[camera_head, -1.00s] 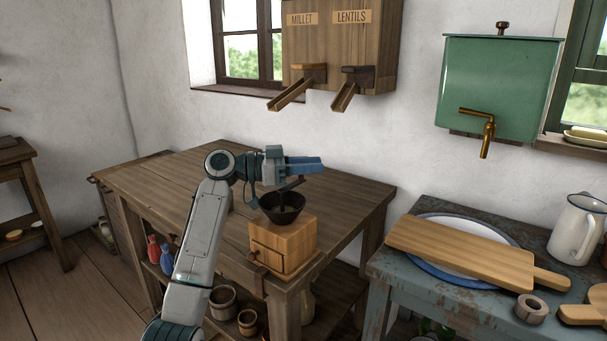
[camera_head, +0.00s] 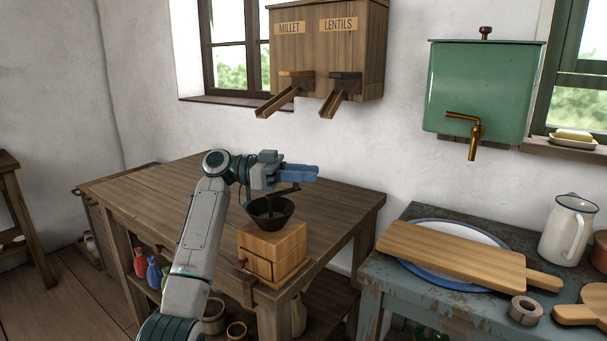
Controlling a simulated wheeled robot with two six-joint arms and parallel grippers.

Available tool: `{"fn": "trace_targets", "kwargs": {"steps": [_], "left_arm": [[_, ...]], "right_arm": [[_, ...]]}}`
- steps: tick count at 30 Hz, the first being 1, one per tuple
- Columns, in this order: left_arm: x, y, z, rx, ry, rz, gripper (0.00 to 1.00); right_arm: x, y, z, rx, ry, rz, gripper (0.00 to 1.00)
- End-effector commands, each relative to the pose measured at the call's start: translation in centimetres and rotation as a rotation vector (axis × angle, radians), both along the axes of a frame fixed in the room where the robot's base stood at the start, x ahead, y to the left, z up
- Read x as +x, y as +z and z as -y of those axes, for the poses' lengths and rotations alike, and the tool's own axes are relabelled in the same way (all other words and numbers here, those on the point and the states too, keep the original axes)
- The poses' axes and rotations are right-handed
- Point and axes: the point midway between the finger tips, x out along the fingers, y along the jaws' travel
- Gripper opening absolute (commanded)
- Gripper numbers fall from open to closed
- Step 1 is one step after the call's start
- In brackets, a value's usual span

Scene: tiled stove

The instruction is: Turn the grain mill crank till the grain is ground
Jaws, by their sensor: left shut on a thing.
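The grain mill is a light wooden box (camera_head: 272,252) with a small drawer front and a dark bowl-shaped hopper (camera_head: 270,213) on top. It stands at the front corner of the brown wooden table. A dark crank (camera_head: 284,191) reaches from the hopper's middle up and right to my left gripper (camera_head: 303,172). The blue-fingered left gripper is shut on the crank's handle, just above the hopper's right side; the fingers hide most of the handle. The hopper's inside is dark, and I cannot tell how much grain is in it. My right gripper is out of view.
The brown table's top (camera_head: 150,192) is clear left of the mill. A millet and lentils dispenser (camera_head: 327,55) hangs on the wall behind. At right, a worn blue table holds a cutting board (camera_head: 455,256) on a plate and a white jug (camera_head: 567,230), below a green water tank (camera_head: 482,90).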

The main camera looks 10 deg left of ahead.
Motion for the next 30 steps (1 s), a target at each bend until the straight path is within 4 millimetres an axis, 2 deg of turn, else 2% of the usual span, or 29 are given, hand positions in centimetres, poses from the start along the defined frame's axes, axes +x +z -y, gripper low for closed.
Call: {"fn": "trace_targets", "kwargs": {"steps": [2,3,6,17,20,30], "left_arm": [[0.0,-0.2,0.0,0.002,-0.001,-0.003,0.0],[0.0,-0.2,0.0,0.002,-0.001,-0.003,0.3],[0.0,-0.2,0.0,0.001,0.0,-0.003,0.48],[0.0,-0.1,-0.6,0.001,0.002,-0.001,0.48],[-0.1,-0.1,-1.9,0.002,0.003,-0.001,0.48],[-0.5,-0.1,-8.6,0.002,0.003,-0.002,0.48]], "right_arm": [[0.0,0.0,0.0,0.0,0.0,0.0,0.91],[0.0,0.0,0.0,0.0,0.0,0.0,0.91],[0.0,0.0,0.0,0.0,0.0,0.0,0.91],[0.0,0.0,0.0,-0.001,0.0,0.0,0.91],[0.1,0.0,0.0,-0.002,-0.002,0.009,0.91],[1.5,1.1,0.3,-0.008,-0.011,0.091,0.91]]}}
